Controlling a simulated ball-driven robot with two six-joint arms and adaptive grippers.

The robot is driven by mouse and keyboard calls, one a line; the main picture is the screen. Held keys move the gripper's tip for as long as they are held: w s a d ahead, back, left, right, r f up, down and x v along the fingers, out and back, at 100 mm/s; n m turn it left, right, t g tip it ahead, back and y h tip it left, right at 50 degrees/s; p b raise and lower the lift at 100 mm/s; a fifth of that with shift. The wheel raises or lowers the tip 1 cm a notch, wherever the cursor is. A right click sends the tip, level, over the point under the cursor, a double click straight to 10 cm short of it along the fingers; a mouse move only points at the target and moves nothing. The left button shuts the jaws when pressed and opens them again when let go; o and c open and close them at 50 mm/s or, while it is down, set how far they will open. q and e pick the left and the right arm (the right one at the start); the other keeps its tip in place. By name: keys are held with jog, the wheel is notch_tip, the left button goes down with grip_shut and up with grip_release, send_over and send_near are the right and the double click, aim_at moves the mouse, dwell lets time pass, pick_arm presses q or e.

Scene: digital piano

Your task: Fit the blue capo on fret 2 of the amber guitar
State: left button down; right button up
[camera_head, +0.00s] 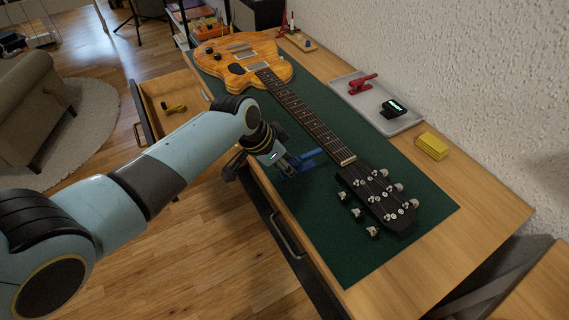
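The amber guitar (243,62) lies face up on the green mat, its body at the far end. Its dark fretboard (298,112) runs toward me to the black headstock (378,195). The blue capo (311,157) is at the left side of the neck, close to the headstock end. My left gripper (289,165) is at the blue capo, and its fingers appear shut on it. The fingers partly hide the capo, and I cannot tell whether it touches the neck. My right gripper is not in view.
A grey tray (408,122) right of the neck holds a red capo (362,84) and a black tuner (393,108) with a lit display. A yellow box (432,146) lies beside it. An open drawer (168,92) at left holds a yellow-and-black item (174,108). The near mat (350,262) is clear.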

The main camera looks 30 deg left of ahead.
aim_at(313, 152)
pick_arm(q)
jog(key=shift+w+d+b, duration=0.5)
jog(key=shift+w+d, duration=0.15)
jog(key=shift+w, duration=0.45)
jog(key=shift+w+d+b, duration=0.55)
jog(key=shift+w+d, duration=0.1)
jog(key=shift+w, duration=0.45)
jog(key=shift+w+d+b, duration=0.5)
jog(key=shift+w+d, duration=0.15)
jog(key=shift+w, duration=0.45)
dwell(0.5)
jog(key=c, duration=1.1)
grip_release()
jog(key=p+v, duration=0.5)
jog(key=p, duration=0.1)
jog(key=shift+r, duration=0.1)
